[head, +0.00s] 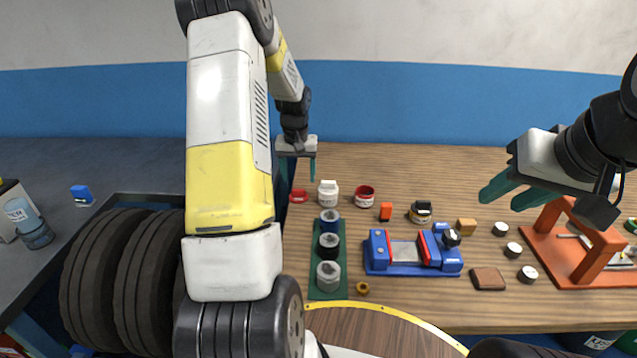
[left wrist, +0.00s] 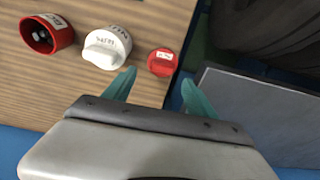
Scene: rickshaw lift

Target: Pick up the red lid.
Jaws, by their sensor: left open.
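The red lid (head: 298,195) lies at the left edge of the wooden table, left of the white jar (head: 328,193). In the left wrist view the red lid (left wrist: 162,62) shows a white label on top and sits just beyond my fingertips. My left gripper (head: 296,178) is open and empty above the lid, pointing down. In the left wrist view my left gripper (left wrist: 160,85) has its two green fingers apart, with the lid roughly between them. My right gripper (head: 500,200) is open and empty over the right part of the table.
An open red jar (left wrist: 46,34) and the white jar (left wrist: 106,47) stand beside the lid. A green strip (head: 341,274) with several round pieces and a blue vise (head: 405,253) are nearer. An orange stand (head: 590,250) is at right. Black tyres (head: 120,275) lie left of the table.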

